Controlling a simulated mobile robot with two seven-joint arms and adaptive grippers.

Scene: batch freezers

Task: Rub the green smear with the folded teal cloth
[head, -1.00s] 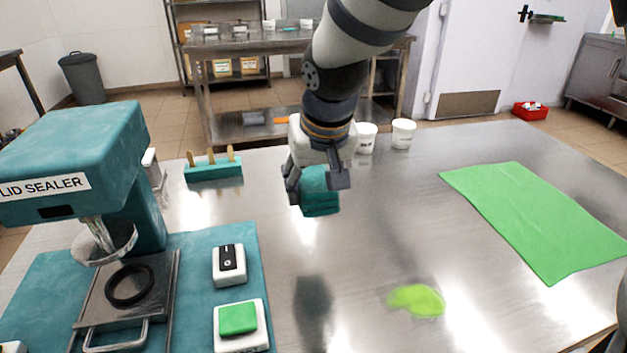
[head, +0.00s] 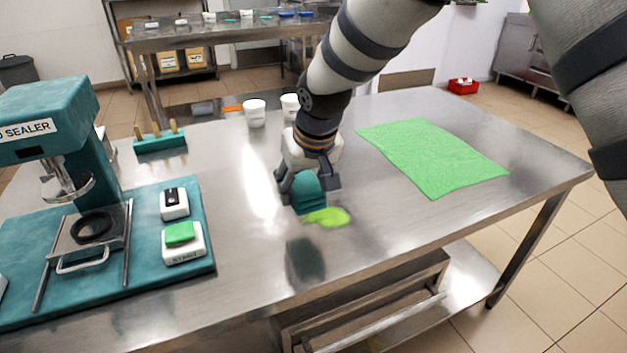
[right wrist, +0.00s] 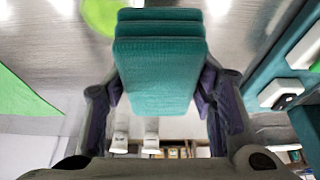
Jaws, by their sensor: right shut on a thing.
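The folded teal cloth (head: 310,196) is held between the fingers of my right gripper (head: 308,184), which points down over the steel table. The cloth's reflection shows below it with a gap, so it looks a little above the tabletop. The yellow-green smear (head: 328,217) lies on the table just right of the cloth's lower end, partly hidden by it in the head view. In the right wrist view the layered cloth (right wrist: 160,70) fills the space between the fingers, with the smear (right wrist: 101,14) beyond its far edge. My left gripper is out of view.
A green mat (head: 430,157) lies flat on the right of the table (head: 400,235). The teal lid sealer (head: 50,120) and its base stand at left, with a stick holder (head: 160,143) behind. White tubs (head: 255,113) stand behind my gripper. The front middle is clear.

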